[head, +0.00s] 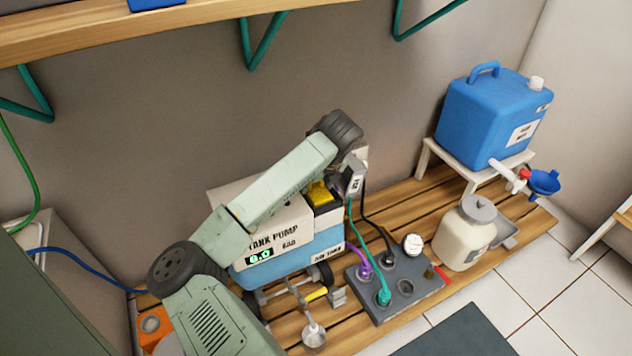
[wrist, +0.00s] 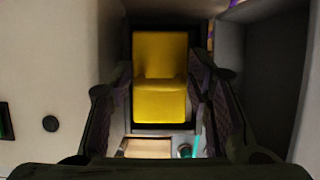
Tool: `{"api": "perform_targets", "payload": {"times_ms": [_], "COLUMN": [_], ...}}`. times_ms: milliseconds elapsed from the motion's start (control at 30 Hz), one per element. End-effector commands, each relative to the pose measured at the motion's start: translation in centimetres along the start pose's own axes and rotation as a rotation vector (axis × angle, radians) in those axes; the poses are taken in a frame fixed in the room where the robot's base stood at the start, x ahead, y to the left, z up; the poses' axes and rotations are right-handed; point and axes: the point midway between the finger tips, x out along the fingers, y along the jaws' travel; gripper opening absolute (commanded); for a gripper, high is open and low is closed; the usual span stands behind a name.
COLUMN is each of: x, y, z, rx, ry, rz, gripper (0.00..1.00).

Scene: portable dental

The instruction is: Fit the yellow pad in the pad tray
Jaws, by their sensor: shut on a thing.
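The yellow pad (wrist: 160,56) fills the middle of the wrist view, between my two dark fingers. It shows a step across its middle. My gripper (wrist: 160,92) is shut on it, with one finger along each side. A dark rectangular recess (wrist: 161,127), which looks like the pad tray, frames the pad at its top and bottom edges. I cannot tell how deep the pad sits in it. In the head view the yellow pad (head: 319,193) shows at the top right of the tank pump, partly hidden by my arm and gripper.
The white and blue tank pump (head: 285,250) stands on a slatted wooden bench. A grey socket panel (head: 405,288) with cables is at its right. A cream jar (head: 462,240) and a blue water container (head: 490,118) stand farther right. A wooden shelf (head: 200,27) hangs above.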

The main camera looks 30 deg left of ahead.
Motion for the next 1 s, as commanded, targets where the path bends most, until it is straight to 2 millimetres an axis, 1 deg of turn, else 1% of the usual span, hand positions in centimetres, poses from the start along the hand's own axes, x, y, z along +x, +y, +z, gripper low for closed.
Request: {"api": "perform_targets", "payload": {"times_ms": [33,400,1000], "x": [0.9,0.9,-0.3], "y": [-0.8,-0.8,-0.9], "z": [-1.1,-1.1,-0.6], "rx": [0.010,0.008,0.009], "ry": [0.017,0.018,0.017], "rz": [-0.015,-0.015,-0.018], "gripper": [0.07,0.07,0.07]}}
